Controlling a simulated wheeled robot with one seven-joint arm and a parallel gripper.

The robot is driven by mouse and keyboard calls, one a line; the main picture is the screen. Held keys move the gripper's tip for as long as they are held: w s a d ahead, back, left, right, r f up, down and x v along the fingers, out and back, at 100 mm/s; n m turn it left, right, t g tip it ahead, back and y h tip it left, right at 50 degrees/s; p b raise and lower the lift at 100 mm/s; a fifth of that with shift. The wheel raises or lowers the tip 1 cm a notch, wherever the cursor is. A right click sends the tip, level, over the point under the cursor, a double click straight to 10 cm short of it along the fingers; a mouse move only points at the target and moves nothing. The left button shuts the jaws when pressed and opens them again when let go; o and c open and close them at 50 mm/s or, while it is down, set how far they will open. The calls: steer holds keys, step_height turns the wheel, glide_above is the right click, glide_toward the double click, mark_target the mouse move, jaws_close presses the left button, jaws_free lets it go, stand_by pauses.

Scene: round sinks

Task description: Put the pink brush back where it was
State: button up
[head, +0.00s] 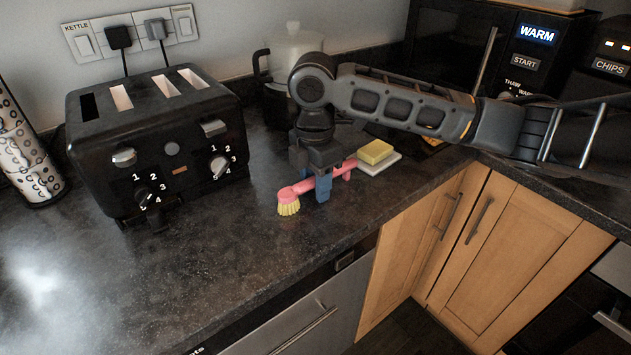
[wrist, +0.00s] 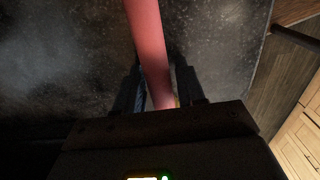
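The pink brush (head: 300,188) has a long pink handle and a round head with yellow bristles. In the head view it is at the counter's front part, its bristles facing down and to the left. My gripper (head: 315,186) points down with blue fingertips on either side of the handle. In the wrist view the pink handle (wrist: 150,45) runs between the two fingers (wrist: 162,92) and nearly fills the narrow gap, so the gripper looks shut on it. Whether the brush touches the counter is hard to tell.
A yellow sponge (head: 375,151) lies on a white piece (head: 381,164) just right of the handle's end. A black toaster (head: 155,140) stands left. A kettle-like container (head: 284,67) is behind my arm.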

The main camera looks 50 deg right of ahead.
steer(key=o, duration=0.3)
step_height(320, 180, up, 8)
steer(key=shift+f, duration=0.1)
stand_by(0.5)
